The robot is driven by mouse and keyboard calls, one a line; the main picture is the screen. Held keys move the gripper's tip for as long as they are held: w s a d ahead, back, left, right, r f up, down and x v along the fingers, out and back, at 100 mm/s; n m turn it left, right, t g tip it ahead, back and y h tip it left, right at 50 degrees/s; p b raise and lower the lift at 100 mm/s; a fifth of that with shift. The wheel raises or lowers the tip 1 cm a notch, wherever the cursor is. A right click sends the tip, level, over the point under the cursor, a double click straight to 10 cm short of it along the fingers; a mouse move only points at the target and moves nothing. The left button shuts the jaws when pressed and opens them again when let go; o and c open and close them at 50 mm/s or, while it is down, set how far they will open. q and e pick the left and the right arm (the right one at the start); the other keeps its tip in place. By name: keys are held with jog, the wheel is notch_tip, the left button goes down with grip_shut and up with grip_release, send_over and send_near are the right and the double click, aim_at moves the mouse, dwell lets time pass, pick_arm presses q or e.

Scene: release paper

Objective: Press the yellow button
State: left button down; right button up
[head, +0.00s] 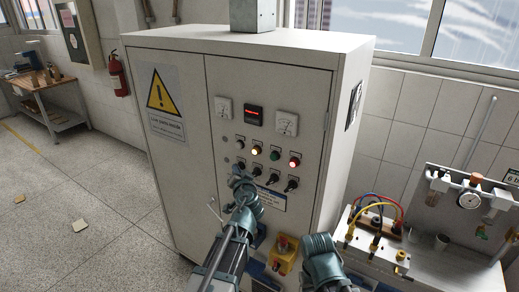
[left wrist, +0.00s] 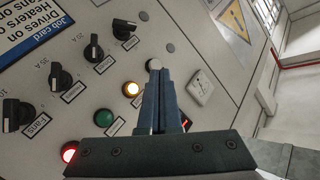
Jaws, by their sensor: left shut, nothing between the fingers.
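The yellow button (head: 256,150) is a small lit round button on the front of a grey control cabinet, left of a green button (head: 275,154) and a red one (head: 295,161). My left gripper (head: 238,172) is shut and empty in front of the panel, below and left of the yellow button.
Black rotary knobs (head: 273,179) sit below the buttons, with gauges (head: 286,123) and a red display (head: 254,116) above. A yellow box with a red button (head: 284,252) is lower down. My right arm (head: 322,262) is near it. A bench with hoses (head: 385,215) stands right.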

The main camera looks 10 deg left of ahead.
aim_at(255, 151)
pick_arm(q)
jog(key=shift+w+r, duration=0.1)
jog(key=shift+r, duration=0.05)
dwell(0.3)
jog(key=w+d, duration=0.3)
jog(key=w, duration=0.5)
jog(key=shift+w, duration=0.15)
jog(key=shift+w+d, duration=0.1)
jog(key=shift+w, duration=0.05)
dwell(1.8)
jog(key=shift+w+d, duration=0.1)
jog(key=shift+w, duration=0.15)
jog(key=shift+w+d, duration=0.15)
jog(key=shift+w, duration=0.3)
dwell(0.8)
jog(key=shift+s, duration=0.1)
jog(key=shift+s+a, duration=0.3)
jog(key=shift+s, duration=0.45)
